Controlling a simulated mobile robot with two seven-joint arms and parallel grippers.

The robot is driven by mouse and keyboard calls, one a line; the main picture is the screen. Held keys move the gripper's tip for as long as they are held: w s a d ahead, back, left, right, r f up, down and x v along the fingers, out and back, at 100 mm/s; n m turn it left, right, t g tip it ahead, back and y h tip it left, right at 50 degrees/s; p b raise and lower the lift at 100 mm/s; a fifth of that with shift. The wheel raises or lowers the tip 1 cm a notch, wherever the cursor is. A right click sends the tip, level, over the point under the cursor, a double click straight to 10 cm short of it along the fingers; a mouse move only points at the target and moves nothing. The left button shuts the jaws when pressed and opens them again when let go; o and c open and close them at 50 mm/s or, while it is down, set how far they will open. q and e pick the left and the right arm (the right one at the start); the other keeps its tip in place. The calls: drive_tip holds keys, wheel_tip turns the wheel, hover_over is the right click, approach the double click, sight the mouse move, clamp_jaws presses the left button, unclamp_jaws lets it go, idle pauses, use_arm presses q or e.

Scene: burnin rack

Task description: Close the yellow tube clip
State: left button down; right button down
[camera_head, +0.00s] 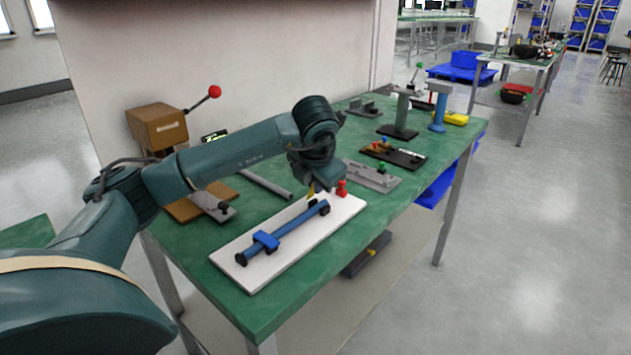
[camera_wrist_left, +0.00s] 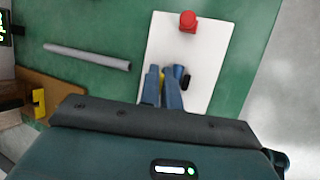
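A blue tube (camera_head: 289,231) with black ends lies on a white board (camera_head: 240,276), held by a blue clip (camera_head: 266,240) near its near end. The yellow tube clip (camera_head: 311,192) shows as a small upright piece by the tube's far end, mostly hidden by my left gripper (camera_head: 318,186). In the left wrist view, the gripper's two fingers (camera_wrist_left: 162,78) are close together with a sliver of yellow (camera_wrist_left: 163,88) between them. I cannot tell whether they grip it. The tube's end (camera_wrist_left: 178,72) is just right of the fingers. My right gripper is not in view.
A red piece (camera_head: 342,188) stands at the board's far end. A grey bar (camera_head: 266,185) lies left of the board. A wooden box with a red-knobbed lever (camera_head: 157,127) stands at the back left. Other fixtures, including a black plate (camera_head: 408,158), stand farther along the green table.

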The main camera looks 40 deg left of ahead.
use_arm(q)
drive_tip(key=c, duration=1.6)
unclamp_jaws()
drive_tip(key=shift+r, duration=0.1)
drive_tip(key=shift+p+v, duration=0.75)
drive_tip(key=shift+v, duration=5.8)
